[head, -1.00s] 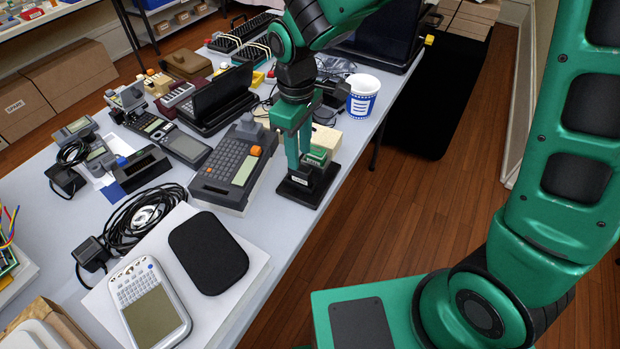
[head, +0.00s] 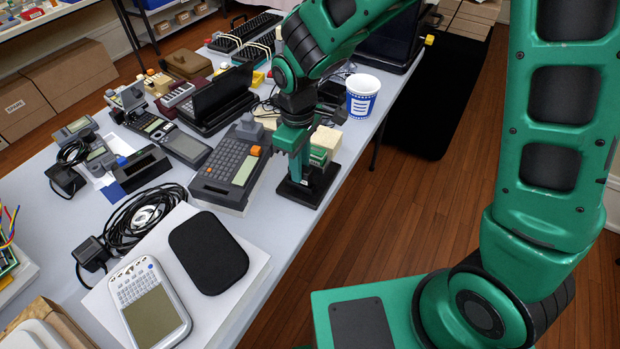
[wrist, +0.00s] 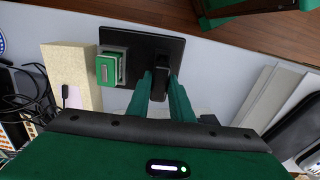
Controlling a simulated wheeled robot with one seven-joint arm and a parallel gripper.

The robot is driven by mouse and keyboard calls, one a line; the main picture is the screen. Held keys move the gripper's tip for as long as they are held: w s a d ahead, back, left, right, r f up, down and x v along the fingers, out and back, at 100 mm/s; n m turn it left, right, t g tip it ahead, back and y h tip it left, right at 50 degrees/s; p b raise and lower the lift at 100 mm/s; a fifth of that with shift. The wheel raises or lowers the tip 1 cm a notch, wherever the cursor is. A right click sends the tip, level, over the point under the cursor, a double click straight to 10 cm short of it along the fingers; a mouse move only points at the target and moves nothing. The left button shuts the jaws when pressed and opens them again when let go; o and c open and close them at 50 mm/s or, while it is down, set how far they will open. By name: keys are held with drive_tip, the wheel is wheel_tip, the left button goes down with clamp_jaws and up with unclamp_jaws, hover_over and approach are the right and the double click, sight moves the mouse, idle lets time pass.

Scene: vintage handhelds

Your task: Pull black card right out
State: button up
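A black base plate (head: 325,188) stands on the table's right edge; it also shows in the wrist view (wrist: 140,41). A green-and-white block (wrist: 107,68) stands on its left part in the wrist view and shows behind my gripper in the head view (head: 319,156). A black upright piece (wrist: 160,82), which looks like the black card, stands on the plate's right part. My gripper (wrist: 161,78) points down at the plate, one green finger on either side of the black piece. Whether the fingers press on it is unclear. In the head view my gripper (head: 297,172) hides this piece.
A grey keyboard handheld (head: 230,168) lies just left of the plate. A beige block (wrist: 70,75) stands beside the plate, and a blue-and-white cup (head: 361,97) farther back. Floor (head: 400,230) lies open right of the table.

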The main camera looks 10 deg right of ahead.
clamp_jaws()
drive_tip(key=shift+w+r, duration=0.15)
drive_tip(key=shift+r, duration=0.4)
drive_tip(key=shift+r, duration=0.3)
drive_tip(key=shift+r, duration=2.55)
